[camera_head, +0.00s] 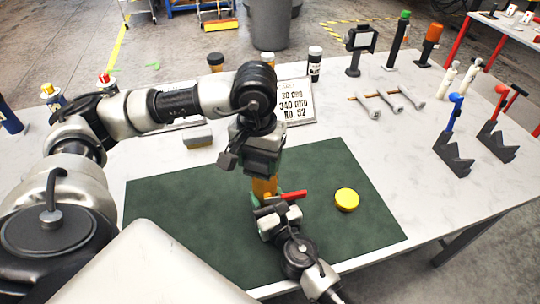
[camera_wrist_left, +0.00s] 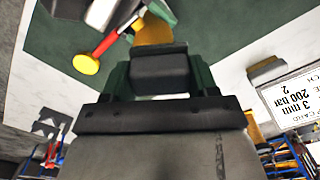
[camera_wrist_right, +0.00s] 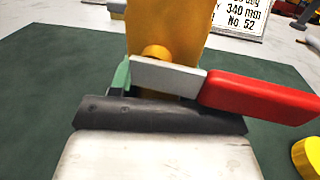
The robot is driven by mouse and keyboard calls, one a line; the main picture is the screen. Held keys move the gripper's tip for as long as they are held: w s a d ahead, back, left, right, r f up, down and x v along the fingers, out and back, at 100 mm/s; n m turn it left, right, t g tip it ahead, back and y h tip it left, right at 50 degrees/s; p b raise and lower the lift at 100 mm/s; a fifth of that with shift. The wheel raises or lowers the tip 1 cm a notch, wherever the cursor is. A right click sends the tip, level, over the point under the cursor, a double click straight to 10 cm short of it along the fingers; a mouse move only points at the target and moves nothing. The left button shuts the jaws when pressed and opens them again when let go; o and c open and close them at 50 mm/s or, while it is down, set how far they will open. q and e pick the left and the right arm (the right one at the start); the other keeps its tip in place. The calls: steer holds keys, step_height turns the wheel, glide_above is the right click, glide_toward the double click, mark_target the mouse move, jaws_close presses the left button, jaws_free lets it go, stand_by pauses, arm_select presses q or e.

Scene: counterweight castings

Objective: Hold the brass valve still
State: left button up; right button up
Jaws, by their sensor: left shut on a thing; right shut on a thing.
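The brass valve (camera_head: 264,187) stands upright over the green mat; its body also shows in the right wrist view (camera_wrist_right: 165,25). A lever with a red grip (camera_head: 291,195) sticks out from it to the right, its grey metal part (camera_wrist_right: 165,75) crossing in front of the body. My left gripper (camera_head: 262,168) is shut on the valve from above and hides its top. My right gripper (camera_head: 268,203) comes in from the front, low on the valve, shut at the lever's grey end. Its far finger is hidden behind the lever.
A yellow round piece (camera_head: 347,200) lies on the green mat (camera_head: 190,225) right of the valve. Behind stand a printed sign (camera_head: 297,103), jars and a small screen on a stand (camera_head: 360,42). Metal pieces (camera_head: 380,102) and dark brackets (camera_head: 455,150) are at the right.

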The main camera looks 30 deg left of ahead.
arm_select(q)
steer(key=shift+s+a, duration=0.6)
arm_select(e)
steer(key=shift+r, duration=0.1)
arm_select(q)
steer(key=shift+s+r, duration=0.1)
steer(key=shift+r, duration=4.05)
arm_select(e)
steer(key=o, duration=1.3)
steer(key=shift+o, duration=0.2)
